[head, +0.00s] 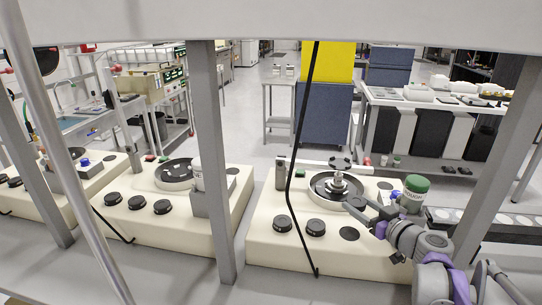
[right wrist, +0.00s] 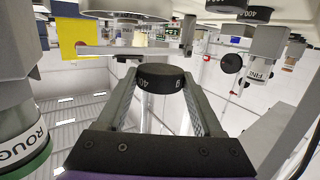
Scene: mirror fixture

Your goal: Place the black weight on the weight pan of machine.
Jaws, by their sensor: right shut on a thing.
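The black weight (right wrist: 162,78), a short dark disc with a pale mark on its side, is between the two fingers of my right gripper (right wrist: 160,90) in the right wrist view. The gripper is shut on it. In the head view my right gripper (head: 362,203) reaches in from the right, over the near cream machine (head: 270,248), close to its round dark-rimmed plate (head: 321,194) and the silver post (head: 339,183). The weight is hard to make out there. I cannot tell which part is the weight pan. My left gripper is not in view.
Black discs (head: 283,224) sit along the machine's front. A thin black rod (head: 292,160) and a grey post (head: 213,150) stand in front of the machines.

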